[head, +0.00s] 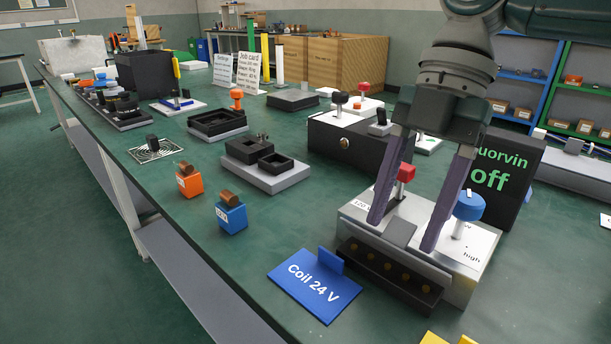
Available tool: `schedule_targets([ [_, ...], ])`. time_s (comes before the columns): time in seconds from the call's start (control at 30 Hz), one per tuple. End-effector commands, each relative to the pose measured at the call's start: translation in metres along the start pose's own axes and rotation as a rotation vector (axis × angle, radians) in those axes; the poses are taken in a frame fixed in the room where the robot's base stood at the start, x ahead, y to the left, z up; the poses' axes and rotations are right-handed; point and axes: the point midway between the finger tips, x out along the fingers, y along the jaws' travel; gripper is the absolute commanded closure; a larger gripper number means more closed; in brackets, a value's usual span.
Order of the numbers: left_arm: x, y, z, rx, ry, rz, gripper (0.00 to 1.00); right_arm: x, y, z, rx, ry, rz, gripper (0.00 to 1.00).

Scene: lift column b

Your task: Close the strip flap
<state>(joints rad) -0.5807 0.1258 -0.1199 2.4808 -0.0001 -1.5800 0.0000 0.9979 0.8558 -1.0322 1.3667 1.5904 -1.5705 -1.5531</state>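A pale grey box (460,282) stands on the green bench at lower right, with a red knob (405,173) and a blue knob (469,205) on top. Along its front runs a black strip (388,276) with a row of several brass-coloured dots, which lie uncovered. A small dark grey plate (399,232), which looks like the flap, sits above and behind the strip. My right gripper (403,234) points down over the box. Its fingers are spread wide, one on each side of the plate; I cannot tell whether they touch anything. My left gripper is out of view.
A blue "Coil 24 V" sign (312,288) lies left of the strip. A black panel reading "Quorvin off" (508,178) stands behind the box at right. A black case (345,148) stands behind at left. The bench left of the sign is clear near its edge.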

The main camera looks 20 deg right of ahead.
Motion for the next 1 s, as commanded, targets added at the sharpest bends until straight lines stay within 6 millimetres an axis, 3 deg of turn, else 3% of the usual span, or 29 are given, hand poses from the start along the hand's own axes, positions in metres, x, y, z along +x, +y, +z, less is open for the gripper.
schedule_targets([
  [0.07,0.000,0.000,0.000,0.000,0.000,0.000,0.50,0.000,0.000,0.000,0.000,0.000,0.000,0.48],
  [0.53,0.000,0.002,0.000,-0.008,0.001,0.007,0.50,0.000,0.000,0.000,0.000,0.000,0.000,1.00],
  [0.83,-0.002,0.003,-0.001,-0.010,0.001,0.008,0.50,-0.001,0.000,-0.001,0.000,-0.003,-0.001,1.00],
  [1.0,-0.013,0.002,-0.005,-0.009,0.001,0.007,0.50,-0.004,0.000,-0.004,-0.001,-0.035,-0.001,1.00],
])
